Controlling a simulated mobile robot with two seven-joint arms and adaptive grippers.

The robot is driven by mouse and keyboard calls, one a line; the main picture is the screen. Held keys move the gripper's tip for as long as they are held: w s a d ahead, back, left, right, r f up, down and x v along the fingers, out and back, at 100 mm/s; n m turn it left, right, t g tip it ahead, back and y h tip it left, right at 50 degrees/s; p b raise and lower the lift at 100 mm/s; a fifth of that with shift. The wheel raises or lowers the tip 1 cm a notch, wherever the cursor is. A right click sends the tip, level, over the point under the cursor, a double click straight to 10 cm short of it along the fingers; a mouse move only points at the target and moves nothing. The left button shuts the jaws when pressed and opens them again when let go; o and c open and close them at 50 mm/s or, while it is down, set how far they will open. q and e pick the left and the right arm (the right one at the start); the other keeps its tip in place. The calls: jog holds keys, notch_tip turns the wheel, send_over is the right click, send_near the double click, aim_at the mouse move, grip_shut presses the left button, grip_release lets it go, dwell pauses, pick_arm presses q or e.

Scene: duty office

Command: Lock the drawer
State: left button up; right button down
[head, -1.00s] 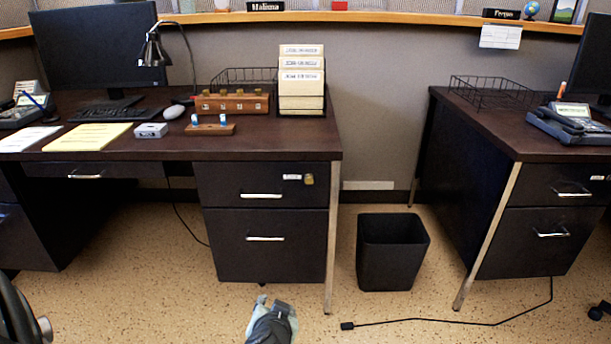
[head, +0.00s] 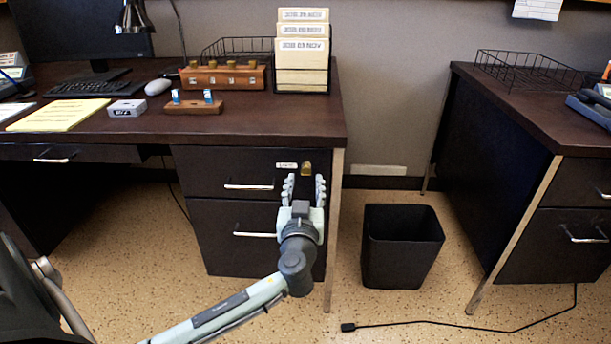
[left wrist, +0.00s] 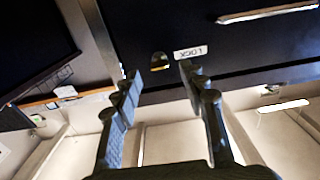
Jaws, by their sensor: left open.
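The top drawer (head: 215,163) of the dark desk's pedestal appears shut, its front flush. It has a silver bar handle (head: 249,186), a white label (head: 287,165) and a brass lock (head: 307,169) near its right edge. In the left wrist view the lock (left wrist: 159,62) sits beside the label (left wrist: 190,52), which reads LOCK upside down. My left gripper (head: 304,184) is open and empty in front of the drawer's right side, fingers pointing up just below the lock. In the left wrist view its two fingers (left wrist: 160,86) stand apart, with the lock beyond them. My right gripper is out of view.
A lower drawer (head: 225,245) with a bar handle (head: 255,234) is below. A black bin (head: 400,250) stands right of the desk's metal leg (head: 334,230). A second desk (head: 530,105) is farther right. A chair (head: 45,300) is at lower left.

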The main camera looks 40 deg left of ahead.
pick_arm(q)
jog(key=shift+x, duration=1.5)
grip_shut()
